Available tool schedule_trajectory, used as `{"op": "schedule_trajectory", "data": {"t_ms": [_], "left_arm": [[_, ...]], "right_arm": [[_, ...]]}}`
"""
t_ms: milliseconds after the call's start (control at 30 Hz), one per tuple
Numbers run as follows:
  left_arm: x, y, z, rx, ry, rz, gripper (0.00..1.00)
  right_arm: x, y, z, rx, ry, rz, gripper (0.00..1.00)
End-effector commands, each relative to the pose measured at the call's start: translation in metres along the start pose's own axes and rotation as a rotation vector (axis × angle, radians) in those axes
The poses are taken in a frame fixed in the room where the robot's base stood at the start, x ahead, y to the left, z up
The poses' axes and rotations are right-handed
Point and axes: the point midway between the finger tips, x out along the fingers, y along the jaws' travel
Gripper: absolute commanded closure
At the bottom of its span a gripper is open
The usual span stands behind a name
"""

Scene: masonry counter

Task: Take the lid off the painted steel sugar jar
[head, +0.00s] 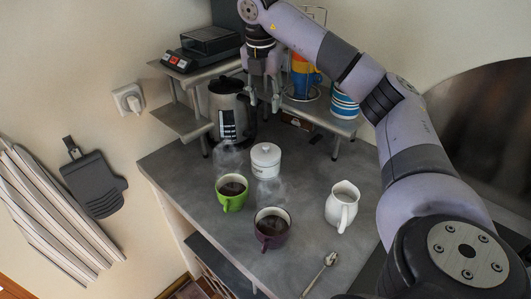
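The sugar jar (266,168) is a small white pot with dark lettering, standing upright on the grey counter in the head view. Its white lid (266,151) with a small knob is on top. My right gripper (263,106) hangs with its fingers pointing down, above the jar in the picture and apart from it. The fingers are spread, with nothing visible between them. My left gripper is not in view.
A green mug (232,203) and a purple mug (267,241) of steaming dark drink stand in front of the jar. A white pitcher (342,205) and a spoon (321,272) are at right. A kettle (227,108) and a raised shelf (188,122) stand behind.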

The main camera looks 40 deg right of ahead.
Motion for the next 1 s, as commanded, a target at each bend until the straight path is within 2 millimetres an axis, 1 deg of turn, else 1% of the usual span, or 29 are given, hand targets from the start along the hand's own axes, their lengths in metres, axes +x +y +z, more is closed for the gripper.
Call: {"op": "schedule_trajectory", "data": {"t_ms": [33, 333, 367, 400, 533, 767, 900, 1000], "left_arm": [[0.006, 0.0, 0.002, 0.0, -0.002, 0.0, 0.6], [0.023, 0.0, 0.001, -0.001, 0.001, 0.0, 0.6], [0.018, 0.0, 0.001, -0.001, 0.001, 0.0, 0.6], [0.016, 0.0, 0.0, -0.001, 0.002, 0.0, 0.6], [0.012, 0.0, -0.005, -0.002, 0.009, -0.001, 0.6], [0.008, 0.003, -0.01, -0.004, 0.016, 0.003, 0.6], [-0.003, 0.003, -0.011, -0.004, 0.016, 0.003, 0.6], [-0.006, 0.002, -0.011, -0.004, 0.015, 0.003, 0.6]], "right_arm": [[0.013, 0.0, -0.002, -0.002, 0.003, -0.003, 0.61], [0.068, 0.0, -0.002, -0.002, 0.005, -0.003, 0.61], [0.071, 0.0, -0.001, -0.001, 0.003, -0.005, 0.61], [0.078, -0.001, -0.001, -0.001, 0.002, -0.005, 0.61], [0.097, 0.0, -0.001, -0.001, 0.002, -0.003, 0.61], [0.113, 0.001, -0.002, -0.002, 0.002, -0.001, 0.61], [0.133, 0.004, -0.005, -0.003, 0.003, -0.004, 0.61], [0.148, 0.004, -0.006, -0.002, 0.002, -0.003, 0.61]]}}
